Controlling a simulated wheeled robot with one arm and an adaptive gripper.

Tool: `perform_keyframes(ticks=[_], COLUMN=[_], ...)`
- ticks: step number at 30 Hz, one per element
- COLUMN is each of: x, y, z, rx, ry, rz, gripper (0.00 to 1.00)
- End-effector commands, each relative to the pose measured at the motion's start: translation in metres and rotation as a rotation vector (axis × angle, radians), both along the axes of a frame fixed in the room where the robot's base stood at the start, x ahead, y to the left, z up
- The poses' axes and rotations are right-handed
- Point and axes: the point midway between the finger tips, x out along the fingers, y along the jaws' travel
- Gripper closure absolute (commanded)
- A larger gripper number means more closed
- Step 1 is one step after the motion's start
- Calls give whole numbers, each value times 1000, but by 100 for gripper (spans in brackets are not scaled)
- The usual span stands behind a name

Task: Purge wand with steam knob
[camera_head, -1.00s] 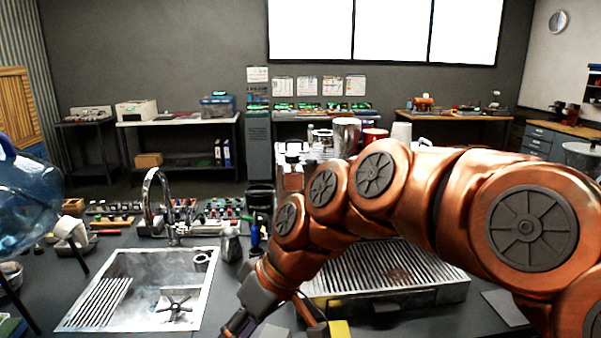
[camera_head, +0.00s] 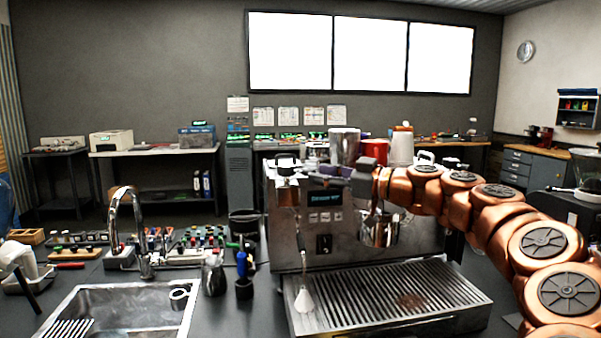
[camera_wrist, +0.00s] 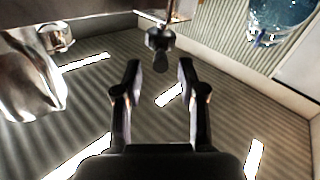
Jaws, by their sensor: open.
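The steel espresso machine (camera_head: 285,225) stands right of centre in the head view, with a slatted drip tray (camera_head: 385,297) in front. A thin wand (camera_head: 303,262) hangs at its left front, with a pale flared shape at its lower end over the tray. My gripper (camera_head: 325,179) is at the upper front of the machine, partly merged with it in the picture. In the wrist view my gripper (camera_wrist: 158,80) is open and empty. A dark knob-like part (camera_wrist: 158,40) lies beyond the fingertips, roughly between them, with a visible gap.
A metal pitcher (camera_head: 343,146) and cups stand on top of the machine, close to my gripper. A sink (camera_head: 120,312) with a tall faucet (camera_head: 113,212) is at the left. A small pitcher (camera_head: 213,276) and a tool holder (camera_head: 244,288) stand between sink and machine.

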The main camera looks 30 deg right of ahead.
Motion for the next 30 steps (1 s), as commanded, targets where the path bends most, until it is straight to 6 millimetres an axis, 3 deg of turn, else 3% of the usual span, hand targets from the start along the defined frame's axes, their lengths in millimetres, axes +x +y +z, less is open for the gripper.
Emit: perform_keyframes(ticks=[10,23,30], x=[42,51,51], y=[22,27,27], z=[1,0,0], rx=[1,0,0], ry=[4,2,2], rz=[5,5,5], gripper=[60,60,85])
